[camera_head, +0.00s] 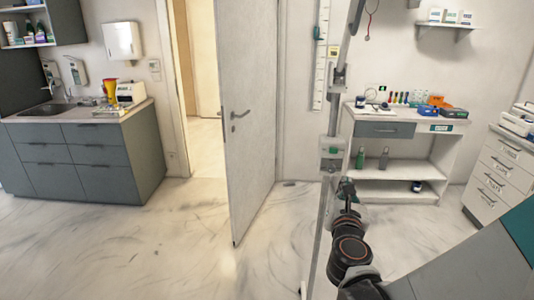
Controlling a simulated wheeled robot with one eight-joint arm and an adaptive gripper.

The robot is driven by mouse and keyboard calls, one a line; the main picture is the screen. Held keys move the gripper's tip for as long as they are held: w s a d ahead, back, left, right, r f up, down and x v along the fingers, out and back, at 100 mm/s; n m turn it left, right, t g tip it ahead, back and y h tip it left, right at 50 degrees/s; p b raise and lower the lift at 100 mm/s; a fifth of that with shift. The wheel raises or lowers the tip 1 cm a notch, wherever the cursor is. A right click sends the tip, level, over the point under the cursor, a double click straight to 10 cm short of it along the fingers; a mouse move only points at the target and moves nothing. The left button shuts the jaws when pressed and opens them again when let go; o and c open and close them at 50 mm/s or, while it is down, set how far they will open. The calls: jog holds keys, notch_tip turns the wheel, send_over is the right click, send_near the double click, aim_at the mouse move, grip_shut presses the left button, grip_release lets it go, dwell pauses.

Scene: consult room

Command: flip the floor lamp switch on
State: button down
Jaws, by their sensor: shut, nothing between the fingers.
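The floor lamp's thin grey pole (325,205) runs from the top edge to the bottom edge, right of centre. A pale switch box (333,153) with a green part sits on the pole. Which way its switch is set is too small to tell. My arm reaches up from the bottom right, and my gripper (346,189) is shut and empty beside the pole, just below the box in the picture. I cannot tell whether it touches the pole or box. The lamp's head is out of view.
A half-open white door (252,125) stands left of the pole. A shelved counter (420,150) with small items and a white drawer cabinet (502,165) stand on the right. A grey sink cabinet (75,160) stands on the left. The floor between is clear.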

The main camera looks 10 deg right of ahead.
aim_at(337, 155)
jog(key=shift+w+a+f+n, duration=0.15)
jog(key=shift+w+a+n, duration=0.5)
jog(key=shift+n, duration=0.35)
jog(key=shift+w+d, duration=0.1)
jog(key=shift+d, duration=0.05)
jog(key=b+x, duration=0.3)
jog(key=x, duration=1.1)
